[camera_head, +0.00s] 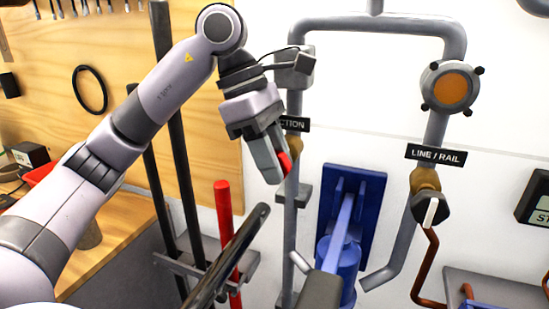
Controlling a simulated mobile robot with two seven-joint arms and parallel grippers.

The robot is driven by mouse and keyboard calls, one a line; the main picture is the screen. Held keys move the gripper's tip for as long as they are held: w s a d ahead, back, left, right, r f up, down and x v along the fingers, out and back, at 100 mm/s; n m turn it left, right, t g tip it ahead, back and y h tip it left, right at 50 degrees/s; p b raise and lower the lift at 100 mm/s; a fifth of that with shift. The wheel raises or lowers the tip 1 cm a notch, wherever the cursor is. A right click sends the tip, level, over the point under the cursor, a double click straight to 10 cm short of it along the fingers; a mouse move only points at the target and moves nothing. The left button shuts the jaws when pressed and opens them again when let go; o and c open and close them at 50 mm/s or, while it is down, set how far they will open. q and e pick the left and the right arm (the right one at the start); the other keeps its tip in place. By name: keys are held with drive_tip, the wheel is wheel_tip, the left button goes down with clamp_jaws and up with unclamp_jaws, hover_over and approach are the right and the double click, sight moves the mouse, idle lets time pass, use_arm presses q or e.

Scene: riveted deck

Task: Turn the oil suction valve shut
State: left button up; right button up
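The suction valve's brass body (294,144) sits on the grey vertical pipe beneath a black label (295,124), of which only "CTION" is readable. A red piece (284,163), apparently its handle, shows beside my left gripper's fingers. My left gripper (276,168) reaches in from the left, pointing down in front of the valve, and covers much of it. Its fingers overlap the red piece; whether they grip it or only lie in front of it is unclear. My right gripper is not in view.
A second valve (430,207) with a black and white handle hangs under the "LINE / RAIL" label (436,154). A blue pump (347,240) stands between the pipes. Red and black bars (225,215) stand in a rack at left. A wooden bench (120,235) is further left.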

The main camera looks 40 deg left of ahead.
use_arm(q)
drive_tip(key=c, duration=0.4)
drive_tip(key=shift+r, duration=0.1)
